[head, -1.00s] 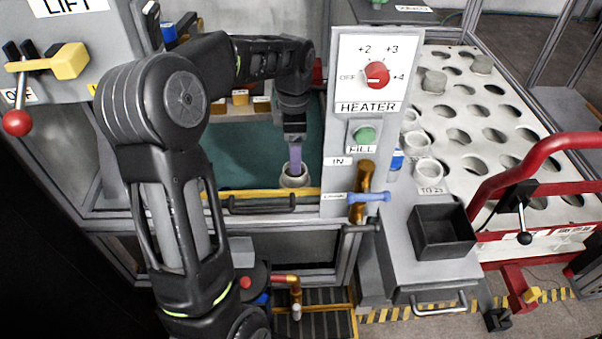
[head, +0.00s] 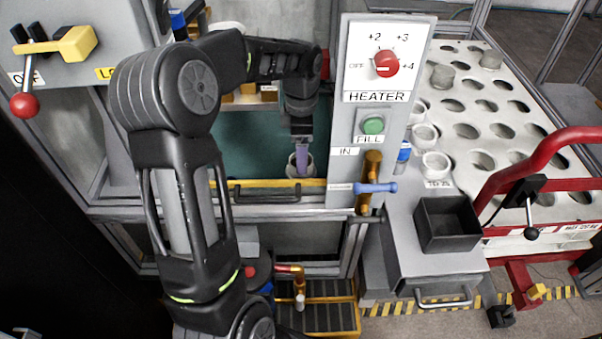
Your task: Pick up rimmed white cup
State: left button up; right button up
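A rimmed white cup (head: 309,171) stands on the green floor of the framed bay, just behind its yellow front edge. My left gripper (head: 302,163) reaches down over it from above. A purple-grey finger overlaps the cup's opening and seems to dip inside the rim. Only one finger shows clearly, so I cannot tell how far apart the fingers are or whether they touch the cup wall. My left arm crosses the left half of the view. My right gripper is not in view.
Other white cups (head: 435,165) stand right of the heater panel (head: 382,72), beside the white holed rack (head: 467,130). The panel closes the bay's right side. A yellow edge with a black handle (head: 265,193) runs along the front. A black bin (head: 446,224) stands at right.

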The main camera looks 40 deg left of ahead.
pick_arm(q)
notch_tip(320, 180, down, 4)
jog(key=shift+w+a+f+b, duration=0.1)
jog(key=shift+f+b, duration=0.15)
jog(key=shift+b, duration=0.15)
dwell(0.3)
jog(key=c, duration=1.5)
